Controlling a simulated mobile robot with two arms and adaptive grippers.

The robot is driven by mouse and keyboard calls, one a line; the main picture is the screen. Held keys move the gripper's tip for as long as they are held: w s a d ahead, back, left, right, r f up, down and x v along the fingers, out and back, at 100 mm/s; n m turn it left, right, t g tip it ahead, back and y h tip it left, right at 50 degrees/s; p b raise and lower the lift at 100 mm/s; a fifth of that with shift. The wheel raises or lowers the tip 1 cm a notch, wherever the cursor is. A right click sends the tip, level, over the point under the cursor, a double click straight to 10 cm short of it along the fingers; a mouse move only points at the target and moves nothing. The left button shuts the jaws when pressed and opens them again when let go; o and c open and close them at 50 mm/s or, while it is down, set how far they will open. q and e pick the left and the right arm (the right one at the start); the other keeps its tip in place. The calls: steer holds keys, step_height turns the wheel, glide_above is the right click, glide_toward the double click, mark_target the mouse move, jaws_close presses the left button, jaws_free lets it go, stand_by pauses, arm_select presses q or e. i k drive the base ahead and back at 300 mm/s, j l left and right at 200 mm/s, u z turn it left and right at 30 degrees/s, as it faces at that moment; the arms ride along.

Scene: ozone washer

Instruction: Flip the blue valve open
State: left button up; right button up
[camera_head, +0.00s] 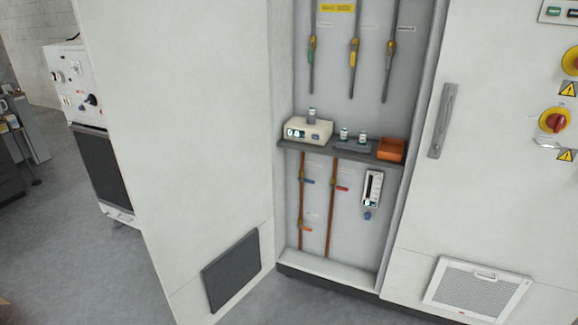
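A small valve with a blue handle (309,181) sits on the left copper pipe (301,205), inside the open cabinet below the shelf. Its handle points to the right, across the upright pipe. A valve with a red handle (342,188) sits on the right copper pipe (331,225). Another orange-red handle (307,229) is lower on the left pipe. A round blue knob (367,215) is under a white flow meter (373,188). Neither of my grippers shows in the head view.
The open cabinet door (185,130) stands on the left. A shelf (330,153) crosses the cabinet above the valves, with a cream device (307,131), small bottles and an orange box (391,149). A closed panel with a handle (443,120) is on the right. Grey floor (85,250) is clear at left.

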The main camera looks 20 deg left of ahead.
mark_target(299, 179)
steer(key=i+j+u, duration=0.1)
steer(key=i+j, duration=0.15)
steer(key=i, duration=0.25)
steer(key=i+j+u, duration=0.1)
steer(key=i, duration=0.4)
steer(key=i+j+u, duration=0.1)
steer(key=i, duration=0.4)
steer(key=j, duration=0.1)
